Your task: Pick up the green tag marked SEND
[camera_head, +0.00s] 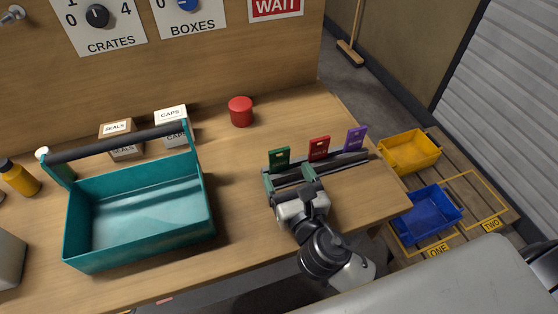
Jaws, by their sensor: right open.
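A green tag (279,157) stands upright at the left end of a dark rack (343,162) on the wooden bench. A red tag (319,148) and a purple tag (356,138) stand to its right in the same rack. The lettering on the tags is too small to read. My right gripper (288,178) is open just in front of the green tag, over the left part of the rack. I cannot tell whether its fingers touch the tag. The gripper hides part of the rack. My left gripper is not in view.
An empty teal tote (137,253) with a dark handle stands on the bench at left. Behind it are two small cartons (122,139), and a red round object (241,111) sits farther right. Yellow (410,152) and blue (427,216) bins lie beyond the bench's right edge.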

